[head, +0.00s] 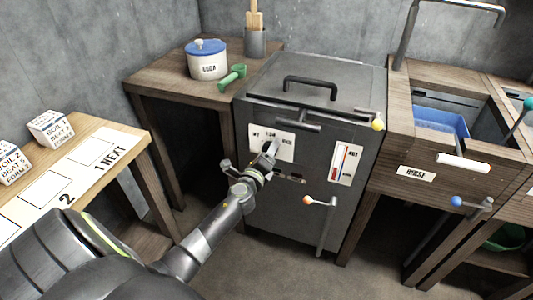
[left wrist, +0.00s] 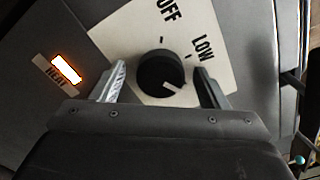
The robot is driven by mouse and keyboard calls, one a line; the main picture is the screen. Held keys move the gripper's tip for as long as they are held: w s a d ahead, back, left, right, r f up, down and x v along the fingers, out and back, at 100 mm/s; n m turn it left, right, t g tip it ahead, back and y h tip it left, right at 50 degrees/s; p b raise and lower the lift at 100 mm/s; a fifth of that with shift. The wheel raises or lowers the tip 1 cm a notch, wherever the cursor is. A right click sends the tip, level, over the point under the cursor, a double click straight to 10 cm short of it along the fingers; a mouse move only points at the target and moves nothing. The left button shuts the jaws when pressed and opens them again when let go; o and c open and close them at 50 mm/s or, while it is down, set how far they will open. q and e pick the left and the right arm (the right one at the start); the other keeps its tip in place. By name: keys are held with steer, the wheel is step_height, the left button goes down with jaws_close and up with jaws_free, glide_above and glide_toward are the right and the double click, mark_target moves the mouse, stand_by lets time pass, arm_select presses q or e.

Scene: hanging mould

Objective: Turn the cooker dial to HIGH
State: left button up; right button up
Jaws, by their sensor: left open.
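The cooker dial (left wrist: 158,72) is a round black knob with a white pointer mark, on a pale plate (left wrist: 128,30) lettered OFF and LOW. The pointer faces lower right in the left wrist view, clockwise past LOW. No HIGH lettering shows; my gripper hides part of the plate. My left gripper (left wrist: 160,75) is open, one finger on each side of the dial; contact cannot be told. In the head view the left gripper (head: 268,152) is at the plate (head: 284,147) on the dark grey cooker (head: 345,105). My right gripper is not in view.
A HEAT lamp (left wrist: 66,69) glows beside the plate. A gauge (head: 345,163), a yellow-knobbed bar (head: 377,125) and an orange-knobbed lever (head: 308,201) are on the cooker front. A side table holds a blue-lidded SODA pot (head: 207,66). A RINSE sink unit (head: 420,174) stands right.

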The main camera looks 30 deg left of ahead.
arm_select(q)
steer(key=v, duration=1.7)
steer(key=shift+s, duration=0.2)
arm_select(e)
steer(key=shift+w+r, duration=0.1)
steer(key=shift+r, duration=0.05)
arm_select(q)
steer(key=shift+a+f, duration=0.1)
